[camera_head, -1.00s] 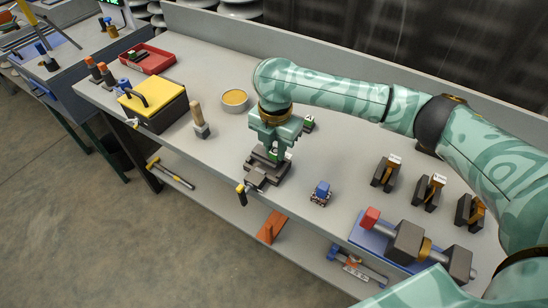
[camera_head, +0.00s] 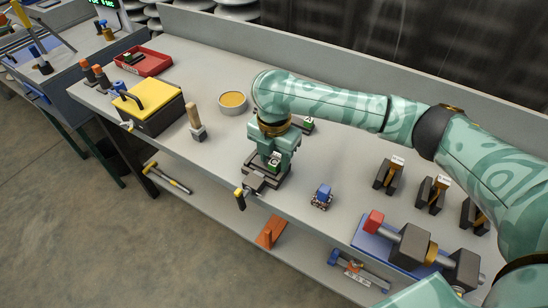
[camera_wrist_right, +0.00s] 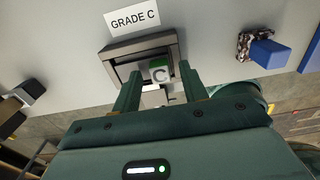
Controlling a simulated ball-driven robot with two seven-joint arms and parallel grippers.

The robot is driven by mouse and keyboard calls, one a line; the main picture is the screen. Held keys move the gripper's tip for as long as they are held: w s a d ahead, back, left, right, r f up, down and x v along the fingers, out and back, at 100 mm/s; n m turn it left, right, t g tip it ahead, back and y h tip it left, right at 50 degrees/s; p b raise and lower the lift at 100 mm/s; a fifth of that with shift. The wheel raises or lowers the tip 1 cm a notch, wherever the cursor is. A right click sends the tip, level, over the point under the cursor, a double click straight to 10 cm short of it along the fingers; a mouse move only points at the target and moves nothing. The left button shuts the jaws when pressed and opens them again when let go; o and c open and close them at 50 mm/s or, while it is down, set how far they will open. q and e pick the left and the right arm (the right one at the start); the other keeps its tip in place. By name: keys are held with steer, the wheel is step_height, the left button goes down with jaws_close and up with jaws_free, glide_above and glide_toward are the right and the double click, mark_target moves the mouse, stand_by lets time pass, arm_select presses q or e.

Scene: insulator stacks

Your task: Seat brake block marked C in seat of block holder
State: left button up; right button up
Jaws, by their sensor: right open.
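The brake block marked C (camera_wrist_right: 159,72), with a green edge and a white lettered face, is at the opening of the dark block holder (camera_wrist_right: 140,49) in the right wrist view. My right gripper (camera_wrist_right: 158,88) is open, with one finger on either side of the block. In the head view my right gripper (camera_head: 272,158) points down over the block holder (camera_head: 280,181), and the block (camera_head: 274,162) shows between its fingers. The fingers hide part of the holder, so I cannot tell how deep the block sits. My left gripper is not in view.
A GRADE C label (camera_wrist_right: 133,18) lies beside the holder. Another green-topped block (camera_head: 308,125) stands behind the gripper. Dark stands (camera_head: 388,174) are farther right.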

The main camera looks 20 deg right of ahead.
mark_target(274, 162)
arm_select(q)
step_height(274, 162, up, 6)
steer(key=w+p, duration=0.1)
steer(key=p, duration=0.4)
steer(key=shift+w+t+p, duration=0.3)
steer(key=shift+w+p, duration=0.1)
arm_select(e)
step_height(274, 162, up, 12)
steer(key=shift+f, duration=0.15)
